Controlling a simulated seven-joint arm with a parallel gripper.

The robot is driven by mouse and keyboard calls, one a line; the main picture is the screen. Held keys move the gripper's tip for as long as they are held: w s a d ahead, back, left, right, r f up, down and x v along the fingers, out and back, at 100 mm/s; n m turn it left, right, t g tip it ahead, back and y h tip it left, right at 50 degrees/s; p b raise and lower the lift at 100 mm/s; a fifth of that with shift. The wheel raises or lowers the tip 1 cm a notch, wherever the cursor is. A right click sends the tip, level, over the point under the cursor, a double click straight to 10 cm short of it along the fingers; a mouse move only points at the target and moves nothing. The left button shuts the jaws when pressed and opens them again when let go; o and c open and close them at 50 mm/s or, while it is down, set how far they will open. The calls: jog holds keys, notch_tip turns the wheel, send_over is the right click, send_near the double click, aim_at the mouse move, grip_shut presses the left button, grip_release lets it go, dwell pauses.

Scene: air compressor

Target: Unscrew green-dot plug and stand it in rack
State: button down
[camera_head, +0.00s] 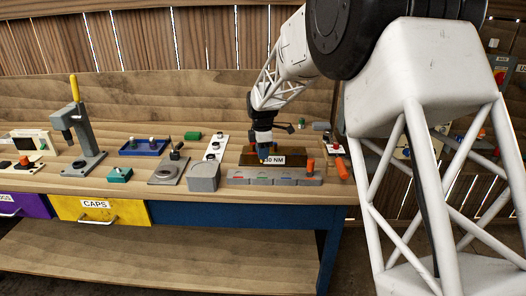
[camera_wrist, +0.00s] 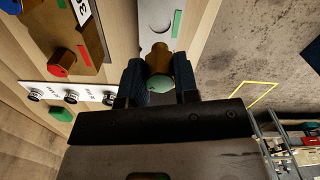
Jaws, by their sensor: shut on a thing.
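My gripper (camera_head: 264,152) is low over the front of the brown block (camera_head: 246,158) labelled "30 NM", just behind the grey rack (camera_head: 275,181). In the wrist view, my gripper (camera_wrist: 160,84) is shut on a brass plug with a green top (camera_wrist: 160,84), held between both dark fingers. The grey rack, with a green mark, shows beyond the plug in the wrist view (camera_wrist: 150,12). The plug's lower end overlaps the rack there; I cannot tell whether it touches. A red-dot plug (camera_wrist: 62,62) sits in the brown block.
A white strip with several round fittings (camera_wrist: 70,97) lies beside the block. A grey box (camera_head: 204,178) stands left of the rack, and an orange cylinder (camera_head: 342,168) lies to its right. A grey stand with a yellow handle (camera_head: 80,125) is at the left.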

aim_at(262, 161)
jog(key=shift+f, duration=0.15)
jog(key=shift+f, duration=3.2)
jog(key=shift+f, duration=0.4)
jog(key=c, duration=0.8)
grip_release()
jog(key=shift+r, duration=0.1)
jog(key=shift+r, duration=2.35)
